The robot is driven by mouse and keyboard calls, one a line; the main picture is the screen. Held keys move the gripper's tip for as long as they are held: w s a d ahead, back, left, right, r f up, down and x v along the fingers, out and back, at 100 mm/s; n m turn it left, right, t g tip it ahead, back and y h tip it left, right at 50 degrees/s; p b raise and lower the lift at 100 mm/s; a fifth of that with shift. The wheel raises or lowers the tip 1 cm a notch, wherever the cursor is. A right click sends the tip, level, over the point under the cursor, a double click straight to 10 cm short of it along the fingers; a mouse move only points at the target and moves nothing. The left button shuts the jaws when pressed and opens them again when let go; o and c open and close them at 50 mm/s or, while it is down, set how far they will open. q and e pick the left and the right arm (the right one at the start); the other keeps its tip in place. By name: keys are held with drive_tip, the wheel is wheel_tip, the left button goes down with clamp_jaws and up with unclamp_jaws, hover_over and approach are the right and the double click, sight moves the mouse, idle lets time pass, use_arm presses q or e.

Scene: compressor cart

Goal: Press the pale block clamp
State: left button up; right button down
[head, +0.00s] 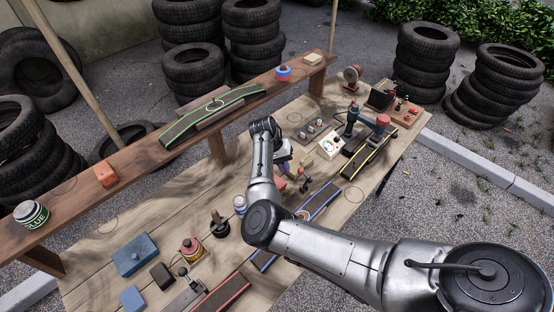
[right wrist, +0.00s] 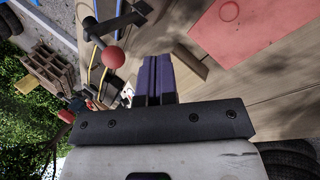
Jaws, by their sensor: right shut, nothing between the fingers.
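My right gripper (head: 284,162) is above the middle of the workbench, partly hidden behind my own forearm in the head view. In the right wrist view its dark purple fingers (right wrist: 158,80) are together, with nothing between them. A dark lever clamp with a red ball knob (right wrist: 113,58) shows just left of the fingers, apart from them. In the head view a small clamp (head: 304,181) stands right of my forearm, near the blue-edged strip. I cannot tell for sure which clamp is the pale block one. My left gripper is not in view.
A red block (right wrist: 238,28) lies near the fingers. A white gauge panel (head: 330,146) and a blue-and-red tool (head: 366,128) stand to the right. A raised wooden shelf (head: 130,178) runs along the back. A blue box (head: 134,254) stands front left; bare bench lies left of my forearm.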

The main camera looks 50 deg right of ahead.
drive_tip(key=shift+s+d+r, duration=0.1)
drive_tip(key=shift+s+d, duration=0.1)
drive_tip(key=shift+s, duration=0.4)
drive_tip(key=shift+s+d+r, duration=0.1)
drive_tip(key=shift+s+d, duration=0.1)
drive_tip(key=shift+s, duration=0.35)
